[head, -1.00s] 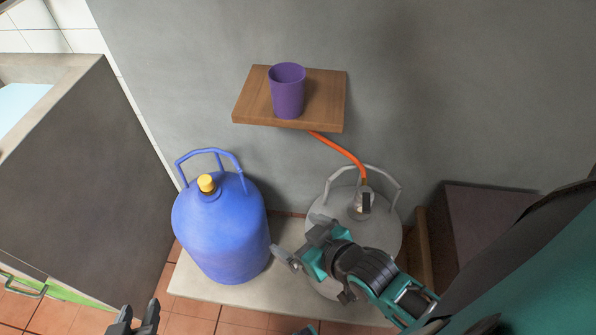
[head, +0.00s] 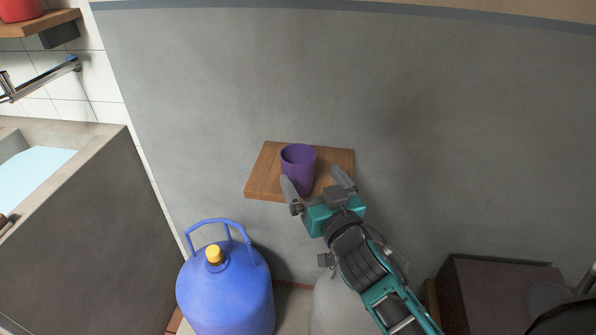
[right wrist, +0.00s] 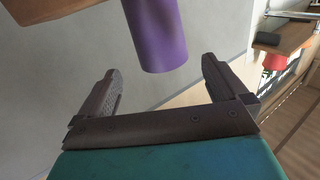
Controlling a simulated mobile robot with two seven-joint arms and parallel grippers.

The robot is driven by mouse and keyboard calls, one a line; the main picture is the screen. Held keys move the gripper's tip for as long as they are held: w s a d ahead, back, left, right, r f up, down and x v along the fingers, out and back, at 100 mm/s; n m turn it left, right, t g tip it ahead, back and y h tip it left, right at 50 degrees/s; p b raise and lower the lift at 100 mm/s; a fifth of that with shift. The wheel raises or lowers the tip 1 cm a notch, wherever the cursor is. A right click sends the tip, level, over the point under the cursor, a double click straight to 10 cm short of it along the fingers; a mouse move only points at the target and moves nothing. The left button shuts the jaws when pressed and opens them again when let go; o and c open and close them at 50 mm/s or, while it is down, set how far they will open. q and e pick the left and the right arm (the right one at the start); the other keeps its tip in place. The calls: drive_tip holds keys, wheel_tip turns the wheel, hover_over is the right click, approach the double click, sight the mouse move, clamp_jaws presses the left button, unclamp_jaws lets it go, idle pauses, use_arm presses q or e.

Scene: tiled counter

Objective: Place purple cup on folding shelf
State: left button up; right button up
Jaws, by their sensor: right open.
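The purple cup (head: 297,168) stands upright on the small wooden folding shelf (head: 265,178) against the grey wall. My right gripper (head: 312,177) is open at the front of the shelf, with its left fingertip in front of the cup's lower left and its right fingertip to the cup's right. In the right wrist view the cup (right wrist: 157,32) is ahead of the open fingers, and part of the shelf (right wrist: 40,10) shows at upper left. Nothing is held in the right gripper. My left gripper is not in view.
A blue gas bottle (head: 225,285) with a yellow cap stands below left of the shelf. A grey bottle (head: 335,305) is mostly hidden behind my right arm. A sink counter (head: 85,215) is at left, a dark box (head: 500,295) at lower right.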

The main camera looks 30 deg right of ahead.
sight(292, 151)
drive_tip(key=shift+w+d, duration=0.2)
drive_tip(key=shift+w, duration=1.25)
drive_tip(key=w, duration=0.5)
drive_tip(key=shift+d+f, duration=0.1)
drive_tip(key=shift+f, duration=0.1)
drive_tip(key=c, duration=1.1)
wheel_tip(292, 151, up, 19)
drive_tip(key=p, duration=0.5)
drive_tip(key=s+a+f+y, duration=0.1)
drive_tip(key=s+a+f, duration=0.2)
drive_tip(key=s+f, duration=0.2)
drive_tip(key=s+a+f+n+y, duration=0.1)
drive_tip(key=s+a+f, duration=0.2)
drive_tip(key=s+f, duration=0.2)
drive_tip(key=shift+s+a+f+p, duration=0.3)
drive_tip(key=shift+s+a+f, duration=0.1)
drive_tip(key=shift+s, duration=0.55)
